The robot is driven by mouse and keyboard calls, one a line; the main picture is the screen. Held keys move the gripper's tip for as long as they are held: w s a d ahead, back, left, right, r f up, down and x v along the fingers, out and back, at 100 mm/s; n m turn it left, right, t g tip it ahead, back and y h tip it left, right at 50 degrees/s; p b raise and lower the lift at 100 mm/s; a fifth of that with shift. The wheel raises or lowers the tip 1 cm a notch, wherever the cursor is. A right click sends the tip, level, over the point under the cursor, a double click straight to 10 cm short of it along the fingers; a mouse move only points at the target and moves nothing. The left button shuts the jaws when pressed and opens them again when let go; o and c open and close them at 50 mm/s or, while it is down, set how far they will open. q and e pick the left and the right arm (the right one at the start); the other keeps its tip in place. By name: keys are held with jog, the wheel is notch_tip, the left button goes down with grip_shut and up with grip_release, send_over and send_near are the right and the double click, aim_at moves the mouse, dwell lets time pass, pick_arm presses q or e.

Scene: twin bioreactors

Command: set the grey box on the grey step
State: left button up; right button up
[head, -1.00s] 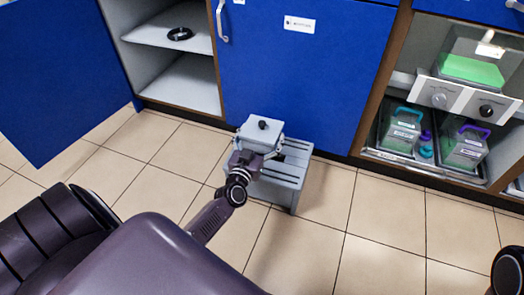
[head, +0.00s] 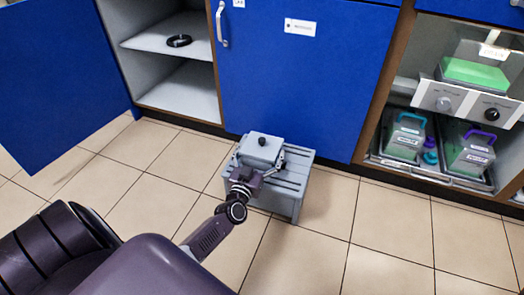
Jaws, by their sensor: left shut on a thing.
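The grey box (head: 261,149), with a black knob on its lid, is at or just above the top of the grey step (head: 297,167). From this angle I cannot tell whether it touches the step. The step stands on the tiled floor in front of a blue cabinet door. My left gripper (head: 259,172) is shut on the near side of the box, and its fingers are partly hidden by the wrist. The box looks upright. My right gripper does not show.
An open cabinet (head: 180,60) at left holds a black ring (head: 179,41) on its upper shelf. Its blue door (head: 62,80) swings out over the floor. At right, green-filled containers (head: 406,137) stand in a tray below a unit with knobs. The floor at front right is clear.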

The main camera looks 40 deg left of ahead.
pick_arm(q)
jog(key=o, duration=1.1)
jog(key=shift+f, duration=0.15)
